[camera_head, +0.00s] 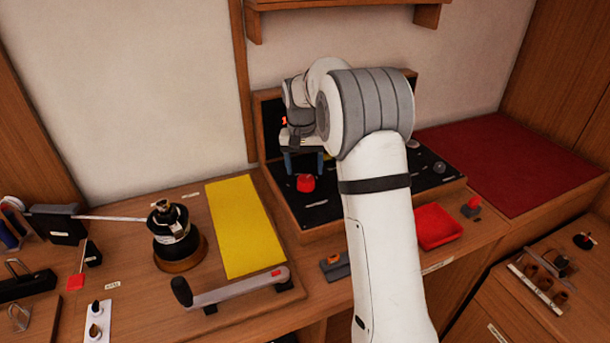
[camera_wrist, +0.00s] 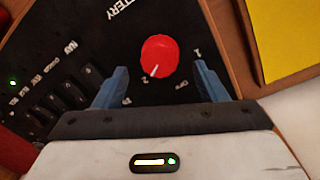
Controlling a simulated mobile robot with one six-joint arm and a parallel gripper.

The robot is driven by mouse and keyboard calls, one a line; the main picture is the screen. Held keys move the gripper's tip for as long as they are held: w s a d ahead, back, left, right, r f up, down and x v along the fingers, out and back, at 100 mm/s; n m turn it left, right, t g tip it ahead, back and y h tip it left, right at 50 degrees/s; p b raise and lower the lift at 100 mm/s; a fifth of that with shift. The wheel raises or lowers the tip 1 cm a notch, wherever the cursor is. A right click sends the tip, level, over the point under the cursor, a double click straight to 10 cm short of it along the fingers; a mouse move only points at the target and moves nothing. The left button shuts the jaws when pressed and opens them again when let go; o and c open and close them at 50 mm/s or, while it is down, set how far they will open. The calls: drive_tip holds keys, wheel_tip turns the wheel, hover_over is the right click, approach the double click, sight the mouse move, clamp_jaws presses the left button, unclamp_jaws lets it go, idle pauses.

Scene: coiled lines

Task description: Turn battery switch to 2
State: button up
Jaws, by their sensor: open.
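The battery switch is a round red knob (camera_head: 305,183) on a black panel (camera_head: 322,212). In the wrist view the red knob (camera_wrist: 161,50) has a white pointer line on its lower edge, aimed down and slightly left, close to the mark 2 (camera_wrist: 145,79). The mark 1 is at the right of the knob, and OFF is at the lower right. My gripper (camera_head: 304,160) is open just above the knob. In the wrist view its blue fingers stand on either side of the knob, apart from it, with nothing held.
A row of black switches (camera_wrist: 68,95) lies left of the knob in the wrist view. A wooden frame edges the panel. A yellow mat (camera_head: 245,225), a black winch (camera_head: 175,238), a grey handle (camera_head: 240,287) and a red tray (camera_head: 437,227) are on the bench nearby.

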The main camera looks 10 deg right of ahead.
sight(304, 178)
drive_tip(key=shift+a+r, duration=0.1)
drive_tip(key=shift+r, duration=1.95)
drive_tip(key=shift+s+r, duration=0.25)
drive_tip(key=s+n+t, duration=0.3)
drive_tip(key=s, duration=3.1)
drive_tip(key=shift+s+d+r+y, duration=0.15)
drive_tip(key=shift+d+r+y, duration=0.05)
drive_tip(key=shift+d+y, duration=0.1)
drive_tip(key=shift+c, duration=0.6)
